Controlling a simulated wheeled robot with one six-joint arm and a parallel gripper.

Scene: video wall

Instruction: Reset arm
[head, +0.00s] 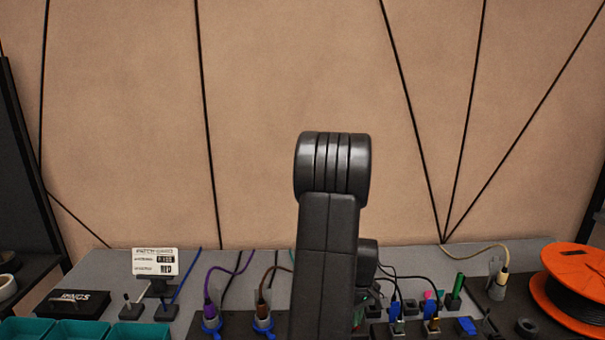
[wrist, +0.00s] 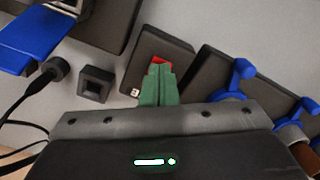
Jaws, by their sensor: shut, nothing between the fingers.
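My gripper (wrist: 159,88) shows in the wrist view as two green fingers pressed together, with nothing between them. The fingertips are over or against a dark block (wrist: 165,47) marked with a 3; a red part (wrist: 158,66) shows right by the tips. I cannot tell whether they touch it. In the head view my dark arm rises in the middle of the picture, and my gripper is hidden behind it.
In the wrist view a small black socket block (wrist: 95,83) and a black cable plug (wrist: 52,70) are left of the fingers. Blue hooks (wrist: 236,75) stand right. In the head view an orange spool (head: 560,278) stands right, teal bins (head: 85,329) front left.

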